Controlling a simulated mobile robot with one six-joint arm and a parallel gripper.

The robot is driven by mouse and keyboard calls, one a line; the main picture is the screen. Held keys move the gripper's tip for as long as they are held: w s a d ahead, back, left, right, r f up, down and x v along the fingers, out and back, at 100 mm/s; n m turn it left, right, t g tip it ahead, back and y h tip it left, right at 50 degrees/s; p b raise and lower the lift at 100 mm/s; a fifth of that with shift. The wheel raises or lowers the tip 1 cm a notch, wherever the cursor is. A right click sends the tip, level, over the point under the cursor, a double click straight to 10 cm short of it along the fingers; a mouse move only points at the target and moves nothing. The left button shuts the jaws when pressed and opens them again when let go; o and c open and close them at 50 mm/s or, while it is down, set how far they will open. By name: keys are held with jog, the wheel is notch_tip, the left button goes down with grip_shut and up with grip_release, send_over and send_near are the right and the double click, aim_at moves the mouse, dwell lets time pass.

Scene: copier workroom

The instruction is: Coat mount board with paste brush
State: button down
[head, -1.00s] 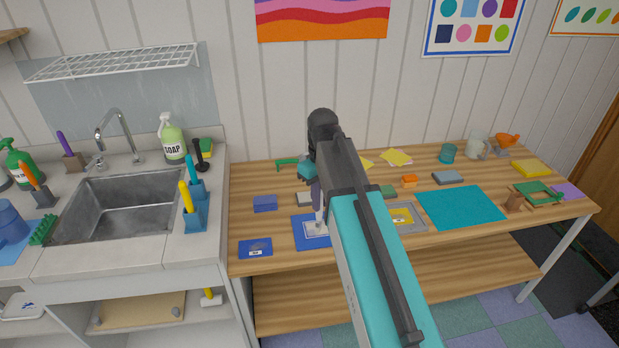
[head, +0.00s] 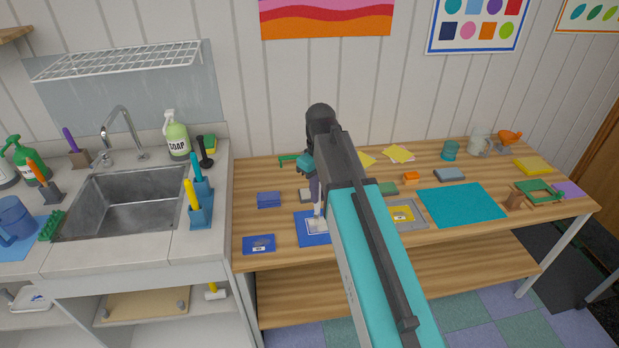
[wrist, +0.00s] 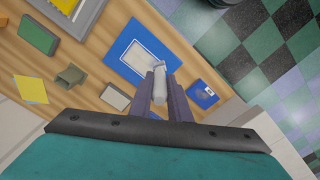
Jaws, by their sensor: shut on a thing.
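My gripper (head: 317,199) is over the front left part of the wooden worktable, pointing down. In the wrist view its two dark fingers (wrist: 160,84) are shut on a pale, whitish paste brush (wrist: 158,68). The brush shows as a small pale piece below the fingers in the head view (head: 318,211). Its lower end is over the blue mount board (head: 302,233), which has a whitish panel and lies flat. In the wrist view the board (wrist: 120,46) is just beyond the fingers. I cannot tell whether the bristles touch it. My arm hides part of the board's right side.
A small blue labelled card (head: 259,244) lies left of the board. A grey board with a yellow panel (head: 419,222) and a teal mat (head: 460,204) lie to the right. The sink counter (head: 205,250) adjoins at left.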

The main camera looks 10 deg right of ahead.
jog(key=shift+w+a+r+n+p, duration=0.4)
jog(key=shift+w+a+p, duration=0.3)
jog(key=shift+p, duration=0.85)
jog(key=shift+w+a+r+n+p, duration=0.25)
jog(key=shift+w+a+n+p, duration=0.4)
jog(key=shift+p, duration=0.85)
jog(key=shift+w+d+f, duration=0.15)
jog(key=shift+d+f, duration=0.05)
jog(key=shift+d+f+b, duration=1.9)
jog(key=shift+f+b, duration=0.7)
jog(key=shift+f, duration=1.3)
jog(key=a+r+p, duration=0.3)
jog(key=r+p, duration=0.2)
jog(key=r, duration=0.3)
jog(key=shift+a, duration=0.4)
jog(key=shift+d+f+b, duration=0.1)
jog(key=shift+b, duration=0.3)
